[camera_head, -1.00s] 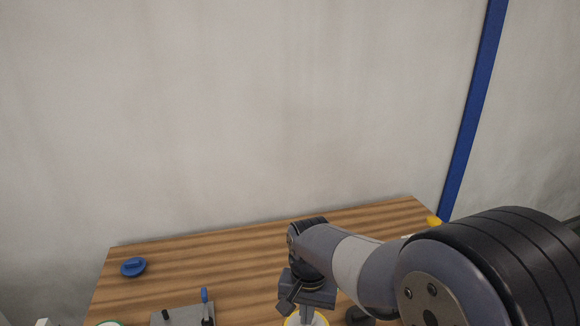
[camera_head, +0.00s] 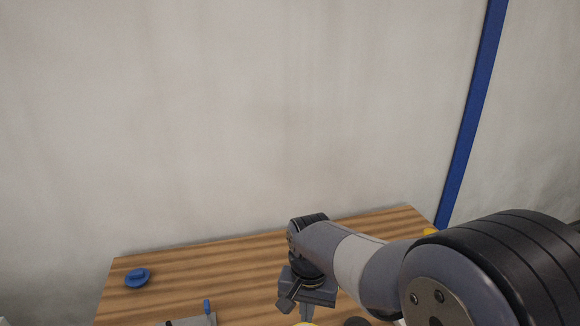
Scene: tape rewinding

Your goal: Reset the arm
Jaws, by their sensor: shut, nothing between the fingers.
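My arm reaches in from the right side of the head view, over the wooden table. My gripper (camera_head: 306,312) points down near the bottom edge of the picture. It is shut with nothing held, and its fingertips are close to the lower border. A round yellow-rimmed thing (camera_head: 305,324) shows just below the fingers, mostly cut off by the frame. I cannot tell whether the fingers touch it.
A blue round object (camera_head: 137,277) lies at the table's left. A grey plate (camera_head: 197,320) with a blue-tipped upright pin (camera_head: 207,306) is cut off at the bottom. A yellow thing (camera_head: 431,232) is partly behind my arm. The wooden table (camera_head: 220,268) is clear at its back.

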